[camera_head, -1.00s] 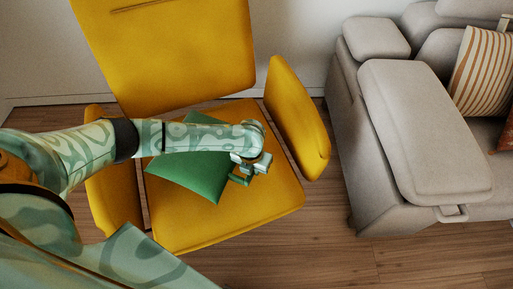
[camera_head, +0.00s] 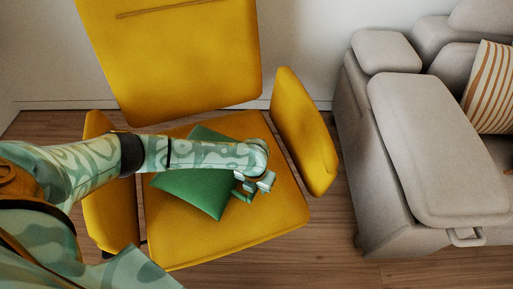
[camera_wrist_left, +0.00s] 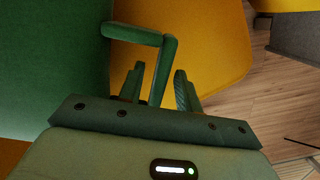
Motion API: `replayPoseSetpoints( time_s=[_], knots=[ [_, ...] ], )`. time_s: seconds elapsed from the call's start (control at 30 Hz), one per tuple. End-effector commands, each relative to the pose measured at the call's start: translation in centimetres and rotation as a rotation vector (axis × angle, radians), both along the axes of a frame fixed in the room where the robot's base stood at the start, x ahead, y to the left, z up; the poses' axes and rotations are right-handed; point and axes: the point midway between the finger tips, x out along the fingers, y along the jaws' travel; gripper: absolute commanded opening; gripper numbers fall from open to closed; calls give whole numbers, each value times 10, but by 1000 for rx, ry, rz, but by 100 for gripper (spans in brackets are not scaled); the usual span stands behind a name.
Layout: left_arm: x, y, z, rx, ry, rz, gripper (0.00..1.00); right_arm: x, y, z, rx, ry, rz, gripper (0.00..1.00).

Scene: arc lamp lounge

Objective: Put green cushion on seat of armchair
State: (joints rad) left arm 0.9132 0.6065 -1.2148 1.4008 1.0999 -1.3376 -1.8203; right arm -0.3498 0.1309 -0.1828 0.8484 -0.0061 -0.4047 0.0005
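The green cushion (camera_head: 205,196) lies on the seat (camera_head: 270,222) of the yellow armchair, partly hidden under my left forearm. In the head view it appears to rest on the seat, turned with one corner toward the front. A green bar-like handle sticks out from its right side. In the left wrist view the cushion (camera_wrist_left: 50,65) fills the left and its handle (camera_wrist_left: 140,35) reaches between my fingers. My left gripper (camera_head: 259,184) is at the handle; its fingers (camera_wrist_left: 160,88) stand apart on either side, with visible gaps. My right gripper is out of view.
The armchair's backrest (camera_head: 175,60) rises behind, with a right armrest (camera_head: 303,130) and a left armrest (camera_head: 108,215) close around the seat. A grey sofa (camera_head: 440,150) stands to the right. Wooden floor (camera_head: 330,245) is clear in front.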

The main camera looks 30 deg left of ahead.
Motion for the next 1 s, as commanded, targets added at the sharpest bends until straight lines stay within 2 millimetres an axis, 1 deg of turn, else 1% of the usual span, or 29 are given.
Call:
replayPoseSetpoints(
  time_s=[0.07,0.17,0.2,0.27,0.4,0.5,0.6,0.7,0.77,1.0],
  knots=[
    [0,0,1,0,0,0,34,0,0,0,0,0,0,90],
    [0,0,11,0,-3,0,34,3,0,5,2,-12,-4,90],
    [0,0,18,1,-5,0,34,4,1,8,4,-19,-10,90],
    [-1,0,32,0,-7,0,34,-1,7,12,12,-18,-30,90],
    [-5,-1,69,0,-10,-1,34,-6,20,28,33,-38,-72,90],
    [-8,-1,91,1,-10,0,34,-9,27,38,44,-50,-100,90],
    [-11,-2,108,-1,-7,0,34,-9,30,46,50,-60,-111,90],
    [-12,-2,119,1,-5,-1,34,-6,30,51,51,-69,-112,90],
    [-13,-2,122,0,-3,-1,34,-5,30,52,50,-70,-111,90],
    [-14,-2,122,0,1,0,34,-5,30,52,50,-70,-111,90]
  ],
)
